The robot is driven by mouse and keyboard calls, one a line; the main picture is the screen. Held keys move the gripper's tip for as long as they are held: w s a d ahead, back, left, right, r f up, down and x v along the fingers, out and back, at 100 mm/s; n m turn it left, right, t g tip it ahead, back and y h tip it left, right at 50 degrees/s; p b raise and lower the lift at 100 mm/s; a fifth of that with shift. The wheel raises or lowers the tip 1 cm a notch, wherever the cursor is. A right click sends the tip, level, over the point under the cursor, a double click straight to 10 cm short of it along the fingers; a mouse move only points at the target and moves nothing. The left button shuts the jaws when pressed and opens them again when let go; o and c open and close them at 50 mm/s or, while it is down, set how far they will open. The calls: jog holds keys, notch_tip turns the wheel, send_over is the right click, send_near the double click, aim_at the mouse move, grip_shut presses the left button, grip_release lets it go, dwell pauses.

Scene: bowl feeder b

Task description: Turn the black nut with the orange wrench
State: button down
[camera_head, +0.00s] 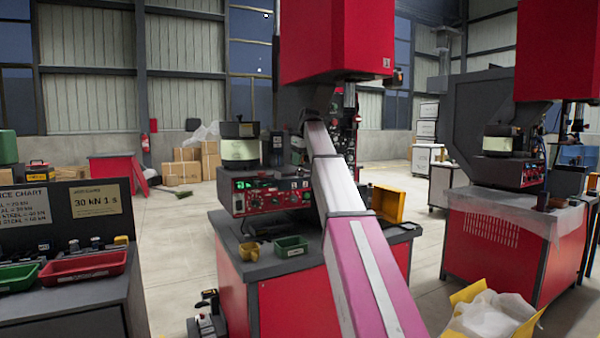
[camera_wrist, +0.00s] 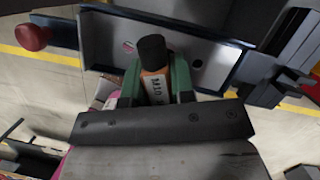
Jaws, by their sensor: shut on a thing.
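In the wrist view my gripper (camera_wrist: 156,82) is shut, its two green-sided fingers closed on an orange piece (camera_wrist: 155,92) with dark lettering, which I take as the orange wrench. Most of it is hidden between the fingers and behind the gripper's dark palm. A black round piece (camera_wrist: 152,52) shows just beyond the orange piece; I cannot tell whether it is the black nut or part of the wrench. Behind it is a grey plate (camera_wrist: 205,55) with holes. In the head view my arm reaches to the red machine (camera_head: 335,40), and the gripper is hidden there.
The machine's bench (camera_head: 270,265) carries a bowl feeder (camera_head: 239,150), a control box (camera_head: 270,192), a green bin (camera_head: 291,246) and a yellow bin (camera_head: 388,205). A red tray (camera_head: 83,266) is at left. A red knob (camera_wrist: 32,37) shows in the wrist view. Open floor lies at left.

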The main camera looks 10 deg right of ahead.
jog(key=shift+r, duration=0.2)
dwell(0.3)
jog(key=shift+r, duration=2.35)
jog(key=shift+s+f+n, duration=0.1)
jog(key=shift+s+n, duration=0.05)
jog(key=shift+n, duration=0.15)
